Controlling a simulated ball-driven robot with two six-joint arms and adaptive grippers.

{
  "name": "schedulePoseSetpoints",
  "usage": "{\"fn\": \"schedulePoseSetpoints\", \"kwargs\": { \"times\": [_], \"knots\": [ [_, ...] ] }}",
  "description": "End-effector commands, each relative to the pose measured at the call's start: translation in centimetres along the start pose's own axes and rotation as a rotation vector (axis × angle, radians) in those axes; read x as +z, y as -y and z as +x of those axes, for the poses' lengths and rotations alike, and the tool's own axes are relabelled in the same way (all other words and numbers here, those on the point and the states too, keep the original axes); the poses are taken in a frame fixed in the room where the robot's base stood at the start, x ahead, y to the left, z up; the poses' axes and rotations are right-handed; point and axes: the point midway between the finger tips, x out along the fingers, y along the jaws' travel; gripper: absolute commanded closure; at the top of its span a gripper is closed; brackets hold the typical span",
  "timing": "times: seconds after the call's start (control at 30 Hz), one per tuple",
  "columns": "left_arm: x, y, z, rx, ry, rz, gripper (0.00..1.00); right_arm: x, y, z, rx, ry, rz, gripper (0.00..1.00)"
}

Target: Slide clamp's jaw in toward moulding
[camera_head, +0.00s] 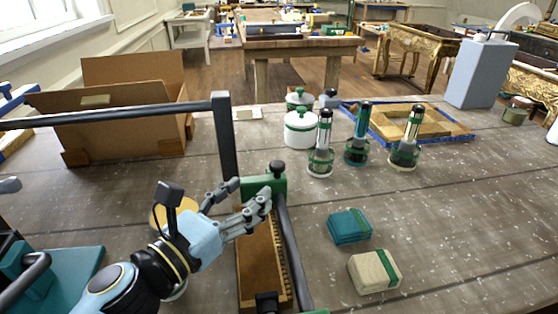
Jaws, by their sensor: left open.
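My left gripper (252,191) comes in from the lower left, with its fingers spread around empty space. Its fingertips are at the near left side of a green block with a black knob (279,178), which looks like the clamp's jaw; I cannot tell whether they touch it. A dark bar (290,245) runs from this block toward the front. Beside the bar lies a brown wooden piece with a beaded edge (258,268), apparently the moulding. A black block (267,301) sits at its near end. The gripper hides part of the moulding's far end. My right gripper is not in view.
A dark post (225,140) with a long horizontal bar (100,119) stands behind the gripper. A teal pad (349,226) and a cream pad (374,271) lie to the right. White jars (300,130) and several green-banded cylinders (321,150) stand farther back. The table's right front is clear.

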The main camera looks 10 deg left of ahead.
Motion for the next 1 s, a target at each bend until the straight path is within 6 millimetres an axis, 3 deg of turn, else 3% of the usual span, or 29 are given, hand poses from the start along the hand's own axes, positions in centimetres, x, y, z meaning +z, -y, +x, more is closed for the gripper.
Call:
{"fn": "schedulePoseSetpoints", "kwargs": {
  "times": [0.3, 0.5, 0.87, 1.0],
  "knots": [
    [0.3, 0.0, 6.3, 0.0, 0.003, -0.002, 0.49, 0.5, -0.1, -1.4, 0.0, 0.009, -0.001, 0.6],
    [0.2, 0.0, 8.8, 0.0, 0.002, -0.001, 0.49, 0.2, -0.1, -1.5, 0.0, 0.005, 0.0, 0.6],
    [0.1, 0.0, 9.4, 0.0, 0.001, 0.0, 0.49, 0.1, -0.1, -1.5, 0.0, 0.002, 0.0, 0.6],
    [0.1, 0.0, 9.4, 0.0, 0.001, 0.0, 0.66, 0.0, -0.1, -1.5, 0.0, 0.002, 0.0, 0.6]
  ]
}}
